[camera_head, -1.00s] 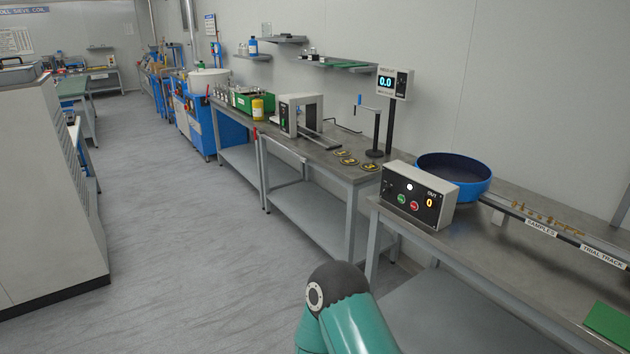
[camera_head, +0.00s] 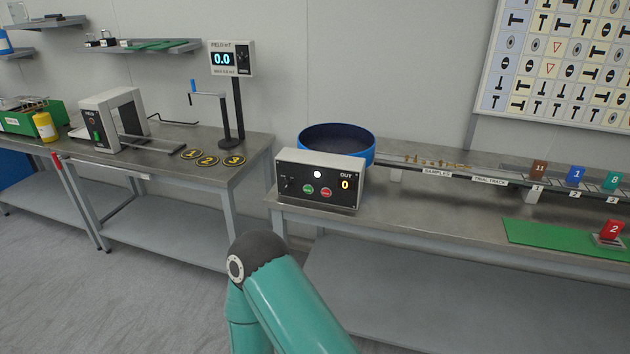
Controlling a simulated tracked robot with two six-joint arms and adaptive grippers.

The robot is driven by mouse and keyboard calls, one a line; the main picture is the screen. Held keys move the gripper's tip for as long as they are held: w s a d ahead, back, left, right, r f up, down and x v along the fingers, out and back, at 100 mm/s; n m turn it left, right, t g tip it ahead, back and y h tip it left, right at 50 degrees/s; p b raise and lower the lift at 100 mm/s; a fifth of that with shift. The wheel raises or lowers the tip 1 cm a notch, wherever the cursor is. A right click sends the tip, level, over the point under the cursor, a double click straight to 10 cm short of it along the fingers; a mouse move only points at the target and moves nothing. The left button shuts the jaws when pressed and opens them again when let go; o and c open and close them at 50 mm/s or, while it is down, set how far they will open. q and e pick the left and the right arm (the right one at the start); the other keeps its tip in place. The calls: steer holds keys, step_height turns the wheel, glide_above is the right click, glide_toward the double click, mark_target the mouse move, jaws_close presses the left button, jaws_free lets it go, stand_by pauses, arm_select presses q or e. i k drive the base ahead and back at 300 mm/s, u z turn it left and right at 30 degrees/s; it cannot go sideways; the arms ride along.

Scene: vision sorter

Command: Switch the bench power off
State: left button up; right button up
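A control box (camera_head: 320,179) with a black front panel stands on the metal bench (camera_head: 405,213), in front of a blue bowl. A teal arm link of mine with a dark joint is in the lower middle, in front of the bench. Neither of my grippers is in view.
The blue bowl (camera_head: 362,148) feeds a track labelled "SAMPLES" with small brass parts. Numbered blocks and a green mat (camera_head: 530,236) are at the right. The left bench holds a grey gate device (camera_head: 113,115) and a display post reading 0.0 (camera_head: 231,60). Grey floor is open at lower left.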

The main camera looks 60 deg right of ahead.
mark_target(286, 185)
steer(key=z, duration=0.25)
steer(key=i, duration=0.7)
steer(key=z, duration=0.5)
steer(key=k, duration=0.9)
steer(key=z, duration=0.2)
steer(key=i, duration=0.9)
steer(key=u, duration=0.1)
